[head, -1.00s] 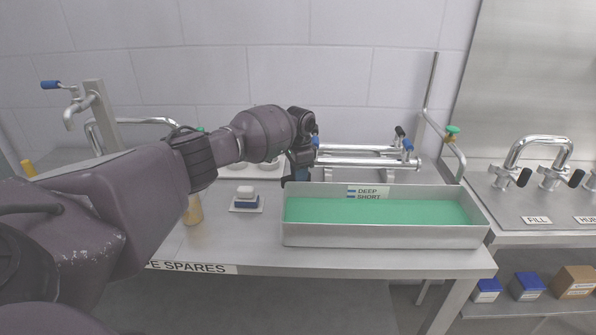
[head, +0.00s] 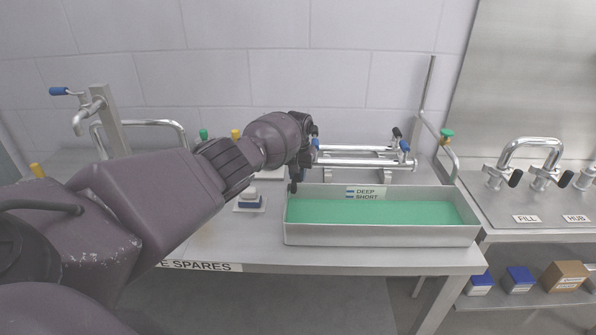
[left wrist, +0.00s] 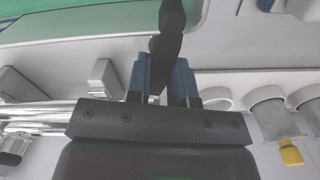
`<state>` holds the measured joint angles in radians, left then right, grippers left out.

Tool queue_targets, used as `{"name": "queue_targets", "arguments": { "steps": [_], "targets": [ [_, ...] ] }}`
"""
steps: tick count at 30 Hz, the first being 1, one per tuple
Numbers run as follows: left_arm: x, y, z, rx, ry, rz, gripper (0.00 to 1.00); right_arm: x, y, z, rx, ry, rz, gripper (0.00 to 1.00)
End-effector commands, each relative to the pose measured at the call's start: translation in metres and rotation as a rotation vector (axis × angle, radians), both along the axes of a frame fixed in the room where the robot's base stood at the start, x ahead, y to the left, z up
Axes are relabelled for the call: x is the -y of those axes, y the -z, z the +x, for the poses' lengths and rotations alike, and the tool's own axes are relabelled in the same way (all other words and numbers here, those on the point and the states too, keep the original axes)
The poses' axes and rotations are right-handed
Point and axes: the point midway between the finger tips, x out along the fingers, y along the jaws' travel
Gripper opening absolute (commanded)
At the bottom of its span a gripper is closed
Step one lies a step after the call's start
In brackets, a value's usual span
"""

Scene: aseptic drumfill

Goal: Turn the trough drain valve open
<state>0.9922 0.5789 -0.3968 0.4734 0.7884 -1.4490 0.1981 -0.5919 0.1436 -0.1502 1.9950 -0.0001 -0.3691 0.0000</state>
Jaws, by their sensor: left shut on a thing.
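The trough (head: 380,236) is a long metal tray of green liquid, with a label reading DEEP and SHORT on its back edge. My left gripper (head: 296,175) is at its back left corner, pointing down. In the left wrist view, the gripper's two blue fingers (left wrist: 162,75) are shut on a dark lever (left wrist: 168,28), which looks like the drain valve handle. The lever stretches toward the trough's wall and green liquid (left wrist: 40,12). The valve body is hidden, and I cannot tell how far the lever is turned. My right gripper is out of view.
Chrome pipes with blue and black handles (head: 365,162) stand behind the trough. A green-knobbed pipe (head: 446,136) rises at the right. FILL and HUB taps (head: 530,160) stand further right. The bench front is clear.

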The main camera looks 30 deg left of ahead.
Motion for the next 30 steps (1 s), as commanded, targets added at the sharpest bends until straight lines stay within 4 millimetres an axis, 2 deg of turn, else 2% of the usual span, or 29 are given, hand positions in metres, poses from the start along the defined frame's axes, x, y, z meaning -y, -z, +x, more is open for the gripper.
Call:
{"name": "queue_targets", "arguments": {
  "steps": [12, 30],
  "targets": [
    [-0.002, -0.002, 0.000, 0.003, -0.214, 0.000, 0.00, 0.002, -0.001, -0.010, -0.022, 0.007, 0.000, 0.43],
    [-0.003, -0.002, 0.000, 0.004, -0.255, 0.001, 0.00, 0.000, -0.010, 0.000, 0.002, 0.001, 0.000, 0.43]
  ]
}}
